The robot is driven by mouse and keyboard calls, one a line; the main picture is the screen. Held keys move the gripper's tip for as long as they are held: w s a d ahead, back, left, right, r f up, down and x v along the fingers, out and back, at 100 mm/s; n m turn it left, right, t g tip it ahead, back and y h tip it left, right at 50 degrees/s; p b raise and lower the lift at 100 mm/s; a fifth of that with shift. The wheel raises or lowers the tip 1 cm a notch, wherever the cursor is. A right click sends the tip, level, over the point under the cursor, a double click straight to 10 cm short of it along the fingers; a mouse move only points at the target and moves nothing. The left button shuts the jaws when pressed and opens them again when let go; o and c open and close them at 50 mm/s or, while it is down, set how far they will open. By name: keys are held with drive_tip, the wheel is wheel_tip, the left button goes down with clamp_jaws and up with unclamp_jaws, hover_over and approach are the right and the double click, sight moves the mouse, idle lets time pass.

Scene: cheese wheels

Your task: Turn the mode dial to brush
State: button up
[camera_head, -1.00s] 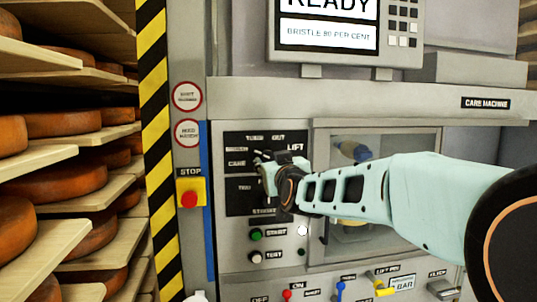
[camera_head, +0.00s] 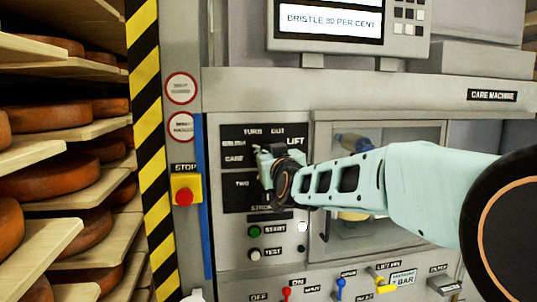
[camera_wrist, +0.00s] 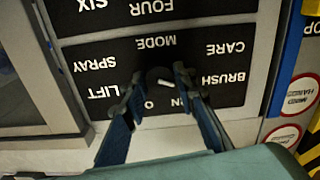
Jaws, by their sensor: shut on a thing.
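The mode dial (camera_wrist: 163,82) is a small dark knob with a white mark, set in a black label panel (camera_wrist: 200,96) in the wrist view. The labels around it read upside down there: BRUSH and CARE on the right, LIFT and SPRAY on the left. The white mark lies nearly level; I cannot tell which end is its pointer. My gripper (camera_wrist: 160,86) is shut on the dial, one dark finger on each side. In the head view my gripper (camera_head: 270,161) covers the dial, and the BRUSH label (camera_head: 234,143) shows left of it.
Another black label panel (camera_head: 236,182) sits below. A green START button (camera_head: 254,231), a red STOP button (camera_head: 184,197) and a windowed door (camera_head: 425,137) are nearby. Cheese shelves (camera_head: 60,165) stand at the left. Small levers (camera_head: 340,289) line the bottom.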

drive_tip(key=shift+n+b, duration=0.3)
drive_tip(key=shift+b, duration=0.35)
drive_tip(key=shift+c, duration=0.3)
drive_tip(key=o, duration=1.1)
wheel_tip(320, 180, up, 8)
drive_tip(key=shift+a, duration=0.1)
drive_tip(key=shift+r, duration=1)
drive_tip(key=shift+d, duration=0.2)
